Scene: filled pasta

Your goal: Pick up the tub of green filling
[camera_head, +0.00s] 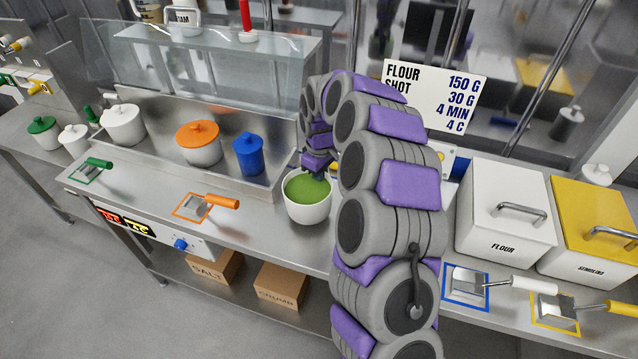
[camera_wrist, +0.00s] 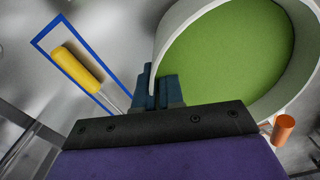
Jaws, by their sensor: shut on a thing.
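The tub of green filling (camera_head: 306,210) is a white round tub, open at the top, with a flat green surface inside. It is at the middle of the steel counter in the head view, upright or nearly so. In the wrist view the tub (camera_wrist: 172,42) fills the upper right, with the green filling (camera_wrist: 228,55) showing. My gripper (camera_wrist: 160,92) is shut on the tub's rim, with the wall between its dark blue fingers. In the head view my gripper (camera_head: 318,172) is at the tub's far right rim, partly hidden by my arm. I cannot tell whether the tub touches the counter.
An orange-lidded pot (camera_head: 198,148) and a blue canister (camera_head: 248,156) stand to the left. A white FLOUR bin (camera_head: 505,215) and a yellow-lidded bin (camera_head: 590,215) stand to the right. An orange-handled scoop (camera_head: 212,203) lies left of the tub. A glass-fronted shelf (camera_head: 215,40) rises behind.

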